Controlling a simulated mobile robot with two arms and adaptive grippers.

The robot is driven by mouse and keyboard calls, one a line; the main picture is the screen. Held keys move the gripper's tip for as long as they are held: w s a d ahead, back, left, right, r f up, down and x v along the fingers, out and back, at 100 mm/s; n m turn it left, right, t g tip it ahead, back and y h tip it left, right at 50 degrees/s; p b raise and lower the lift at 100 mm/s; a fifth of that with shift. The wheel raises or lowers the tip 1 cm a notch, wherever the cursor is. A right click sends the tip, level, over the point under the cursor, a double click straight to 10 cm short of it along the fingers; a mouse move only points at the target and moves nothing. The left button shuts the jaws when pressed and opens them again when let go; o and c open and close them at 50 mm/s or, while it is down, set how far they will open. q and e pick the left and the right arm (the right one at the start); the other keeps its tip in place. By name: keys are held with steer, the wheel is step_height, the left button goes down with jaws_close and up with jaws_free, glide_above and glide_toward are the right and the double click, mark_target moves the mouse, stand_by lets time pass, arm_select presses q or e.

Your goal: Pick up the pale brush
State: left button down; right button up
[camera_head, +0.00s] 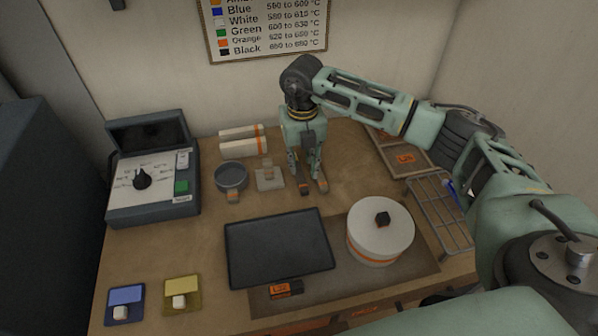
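No brush can be made out for certain. A small pale upright piece (268,166) stands on a flat pale square (271,182) left of my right gripper; it is too small to tell what it is. My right gripper (313,189) points down over the back middle of the table, behind the dark tray. Its two fingers are apart and nothing shows between them. A thin white and blue item (449,189) lies by the wire rack, partly hidden by my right arm. My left gripper is not in view.
A dark tray (279,247) and a round white lidded pot (381,231) stand in front. A grey bowl (231,177), white rolls (241,133) and a control box (151,182) are left. A wire rack (437,212) is right. Blue (126,296) and yellow (182,284) cards lie front left.

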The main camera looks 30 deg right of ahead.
mark_target(301, 176)
step_height(301, 176, down, 4)
steer(key=shift+a+r+p, duration=0.15)
steer(key=shift+p, duration=0.6)
steer(key=shift+f, duration=0.3)
steer(key=shift+c, duration=0.4)
jaws_close()
